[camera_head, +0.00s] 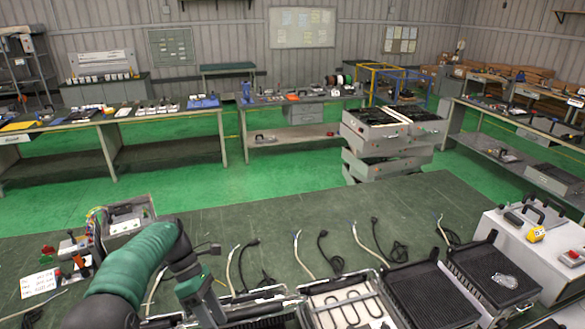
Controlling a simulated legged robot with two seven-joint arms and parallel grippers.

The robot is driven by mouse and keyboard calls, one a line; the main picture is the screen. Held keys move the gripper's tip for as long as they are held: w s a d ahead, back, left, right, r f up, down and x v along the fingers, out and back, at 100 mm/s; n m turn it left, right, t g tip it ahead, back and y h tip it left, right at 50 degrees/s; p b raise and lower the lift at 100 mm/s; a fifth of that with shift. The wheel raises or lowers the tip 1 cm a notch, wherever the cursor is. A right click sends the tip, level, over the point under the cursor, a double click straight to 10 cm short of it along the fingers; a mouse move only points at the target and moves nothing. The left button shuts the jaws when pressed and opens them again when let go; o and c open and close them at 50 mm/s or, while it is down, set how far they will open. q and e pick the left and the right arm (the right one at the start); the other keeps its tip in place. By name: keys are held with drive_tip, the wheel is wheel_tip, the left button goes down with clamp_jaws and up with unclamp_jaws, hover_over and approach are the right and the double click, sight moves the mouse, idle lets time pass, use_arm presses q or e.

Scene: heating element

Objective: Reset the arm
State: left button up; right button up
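My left arm, green and dark grey, comes in from the lower left and bends over the table. Its forearm runs down to the bottom edge beside a metal-framed tray, and its gripper fingers are out of the picture. My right arm and gripper do not show. A dark looped heating element (352,308) lies on a white plate in an open metal frame at the bottom centre. Two black ribbed grill plates, a left one (432,295) and a right one (494,272), lie to the right of it.
The green worktable (330,212) is clear towards its far edge. Several loose cables, including a black one (330,252), lie across it. A grey open box (126,220) and a control with buttons (72,255) stand at left. A white case (535,250) stands at right.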

use_arm(q)
drive_tip(key=s+a+f+m+t+y, duration=0.1)
drive_tip(key=s+f+m+t+y, duration=0.2)
drive_tip(key=s+m, duration=0.55)
drive_tip(key=s+f+m+t+y, duration=0.15)
drive_tip(key=s+m+t, duration=0.25)
drive_tip(key=s+m, duration=0.5)
wheel_tip(320, 180, down, 17)
drive_tip(key=m+b, duration=0.1)
drive_tip(key=b, duration=1.6)
drive_tip(key=shift+s+a+m+y, duration=0.15)
drive_tip(key=shift+a+m+y, duration=0.05)
drive_tip(key=shift+m+y, duration=0.2)
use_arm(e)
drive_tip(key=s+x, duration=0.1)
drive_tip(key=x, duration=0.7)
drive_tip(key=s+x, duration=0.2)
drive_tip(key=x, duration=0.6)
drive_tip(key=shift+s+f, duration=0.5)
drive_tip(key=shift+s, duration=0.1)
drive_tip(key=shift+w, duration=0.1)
use_arm(q)
drive_tip(key=shift+c, duration=0.4)
